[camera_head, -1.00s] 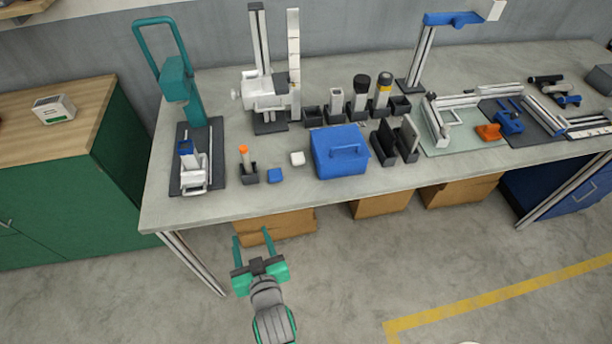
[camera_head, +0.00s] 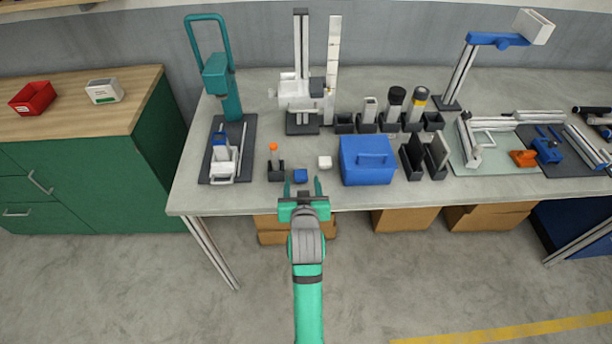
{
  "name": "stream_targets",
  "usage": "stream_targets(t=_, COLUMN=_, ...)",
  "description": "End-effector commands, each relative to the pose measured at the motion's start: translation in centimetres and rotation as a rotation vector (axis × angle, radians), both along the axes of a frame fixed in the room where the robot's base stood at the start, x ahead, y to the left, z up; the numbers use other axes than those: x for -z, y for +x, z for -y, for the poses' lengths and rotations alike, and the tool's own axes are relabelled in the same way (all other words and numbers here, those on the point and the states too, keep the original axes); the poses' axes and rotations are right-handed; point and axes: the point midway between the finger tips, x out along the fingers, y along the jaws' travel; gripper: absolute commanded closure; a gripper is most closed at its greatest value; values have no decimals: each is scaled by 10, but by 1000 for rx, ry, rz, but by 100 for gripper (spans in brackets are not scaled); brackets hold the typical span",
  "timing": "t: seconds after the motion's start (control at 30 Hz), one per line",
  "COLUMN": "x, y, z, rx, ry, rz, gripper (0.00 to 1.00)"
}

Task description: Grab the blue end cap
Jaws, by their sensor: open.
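The blue end cap (camera_head: 300,176) is a small blue block lying on the workbench near its front edge. My gripper (camera_head: 302,185) is open and empty, reaching over the bench's front edge with its fingers pointing away from me. The cap appears between or just beyond the two fingertips; I cannot tell the exact depth or height gap. No grip on the cap shows.
A small white block (camera_head: 324,162) lies just right of the cap. A black holder with an orange-topped item (camera_head: 275,166) stands just left. A blue box with a handle (camera_head: 367,160) is further right. The workbench (camera_head: 420,190) has a clear strip along its front.

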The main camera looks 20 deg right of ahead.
Motion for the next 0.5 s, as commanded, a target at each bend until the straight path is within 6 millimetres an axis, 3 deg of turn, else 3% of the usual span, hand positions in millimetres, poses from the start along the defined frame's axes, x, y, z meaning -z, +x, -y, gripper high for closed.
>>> stream_targets(t=0.17, x=5, y=9, z=3, rx=1, ry=0, rz=-1, gripper=45)
stream_targets(t=0.5, x=24, y=46, z=10, rx=-1, ry=0, rz=-1, gripper=45)
